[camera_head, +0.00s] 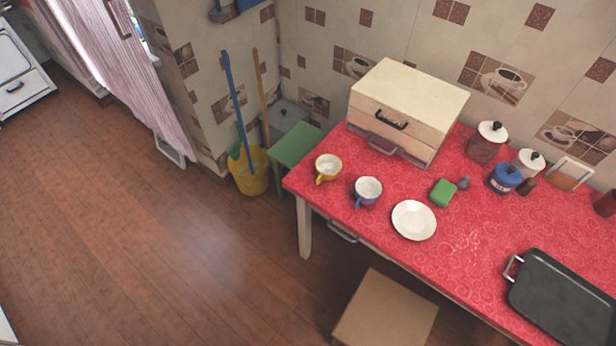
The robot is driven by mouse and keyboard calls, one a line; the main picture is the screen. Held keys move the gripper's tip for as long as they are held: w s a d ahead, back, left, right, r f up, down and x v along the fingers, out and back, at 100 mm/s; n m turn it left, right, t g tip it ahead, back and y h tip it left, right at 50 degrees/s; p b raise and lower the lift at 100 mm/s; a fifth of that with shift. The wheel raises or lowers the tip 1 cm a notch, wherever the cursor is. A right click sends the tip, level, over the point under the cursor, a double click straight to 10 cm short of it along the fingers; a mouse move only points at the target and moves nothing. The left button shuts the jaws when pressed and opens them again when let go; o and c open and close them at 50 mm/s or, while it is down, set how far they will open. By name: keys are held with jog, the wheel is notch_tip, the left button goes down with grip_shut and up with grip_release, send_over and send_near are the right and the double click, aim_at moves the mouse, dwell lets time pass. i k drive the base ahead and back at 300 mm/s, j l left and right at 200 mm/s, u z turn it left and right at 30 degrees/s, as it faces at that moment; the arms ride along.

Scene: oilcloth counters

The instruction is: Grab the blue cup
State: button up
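The blue cup (368,191) stands upright on the red oilcloth table (470,262), near its front left edge. It is blue outside and white inside, and its handle points to the lower left. A yellow cup (328,168) stands to its left, closer to the table's left corner. A white plate (414,220) lies to the right of the blue cup, a little apart from it. My gripper is not in view.
A cream bread box (407,100) stands behind the cups. A green sponge (443,193), several jars and a black roasting pan (562,297) are farther right. A stool (385,311) stands before the table. A yellow bucket (250,172) stands left. The floor at left is clear.

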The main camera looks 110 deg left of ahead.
aim_at(368, 190)
jog(key=u, duration=3.35)
